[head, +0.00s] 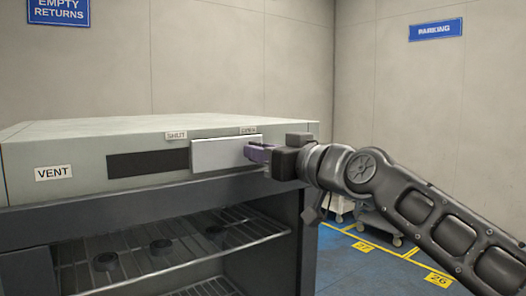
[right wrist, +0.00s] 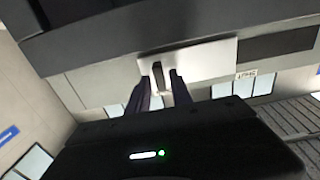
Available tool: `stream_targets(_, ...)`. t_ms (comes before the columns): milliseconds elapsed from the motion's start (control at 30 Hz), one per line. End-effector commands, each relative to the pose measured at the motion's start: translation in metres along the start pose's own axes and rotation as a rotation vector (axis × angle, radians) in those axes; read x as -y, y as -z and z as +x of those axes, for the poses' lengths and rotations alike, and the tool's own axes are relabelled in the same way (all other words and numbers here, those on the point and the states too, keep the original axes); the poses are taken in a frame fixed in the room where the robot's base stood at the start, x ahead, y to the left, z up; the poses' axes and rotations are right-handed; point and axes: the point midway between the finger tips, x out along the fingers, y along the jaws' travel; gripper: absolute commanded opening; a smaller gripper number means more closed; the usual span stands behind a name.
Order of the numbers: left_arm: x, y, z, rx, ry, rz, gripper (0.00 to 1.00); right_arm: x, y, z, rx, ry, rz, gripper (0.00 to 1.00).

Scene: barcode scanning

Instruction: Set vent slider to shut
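The vent slider (head: 218,154) is a pale plate in a slot on the front of the grey cabinet. It sits at the right end, under the OPEN label (head: 249,130). The dark uncovered part of the slot (head: 148,163) lies to its left, below the SHUT label (head: 176,135). My right gripper (head: 256,153) is at the plate's right part. In the right wrist view the slider (right wrist: 205,62) has a dark upright tab (right wrist: 158,78). My right gripper's fingers (right wrist: 161,84) stand apart on either side of the tab, with a gap showing. My left gripper is out of view.
A VENT label (head: 53,173) is on the cabinet front (head: 90,160). Below is an open bay with a wire shelf (head: 180,250) holding several dark round pieces. Carts (head: 378,226) stand on the blue floor behind my right arm. The space before the slot's left part is clear.

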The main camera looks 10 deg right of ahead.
Motion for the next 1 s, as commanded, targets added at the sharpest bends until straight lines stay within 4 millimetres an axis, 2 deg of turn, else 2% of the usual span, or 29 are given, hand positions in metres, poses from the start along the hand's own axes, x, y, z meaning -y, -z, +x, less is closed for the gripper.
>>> stream_targets(33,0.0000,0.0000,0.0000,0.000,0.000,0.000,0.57,0.0000,0.0000,-0.0001,0.000,0.000,0.000,0.21)
stream_targets(300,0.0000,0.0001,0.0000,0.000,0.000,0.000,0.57,-0.0001,-0.0001,-0.0002,0.000,0.000,0.000,0.00)
stream_targets(1000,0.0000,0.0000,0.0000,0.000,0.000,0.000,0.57,-0.0001,-0.0001,-0.0002,0.001,0.000,0.000,0.00)
